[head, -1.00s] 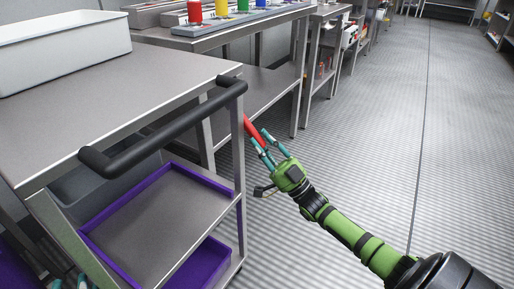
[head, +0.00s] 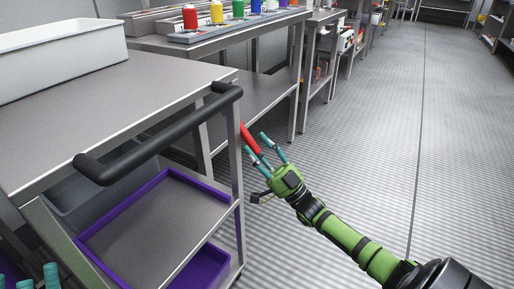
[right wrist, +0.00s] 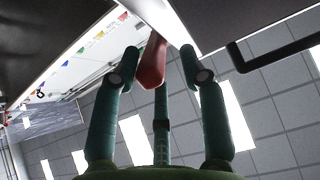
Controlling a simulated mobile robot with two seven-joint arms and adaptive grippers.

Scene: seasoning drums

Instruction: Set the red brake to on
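The red brake (head: 249,138) is a red lever on the side of the metal cart, just below the right end of its black handle. It also shows in the right wrist view (right wrist: 152,62), hanging between the fingers. My right gripper (head: 256,143) is open, with its teal fingers spread at the lower end of the brake. In the right wrist view its fingers (right wrist: 160,70) stand to either side of the brake, with gaps on both sides. The teal fingertips of my left gripper (head: 40,274) show at the bottom left; the rest is out of frame.
The cart's black handle (head: 160,137) lies left of my right gripper. A white bin (head: 60,60) stands on the cart top, and purple-edged shelves (head: 150,225) are below. A table with coloured bottles (head: 190,17) stands behind. The floor to the right is clear.

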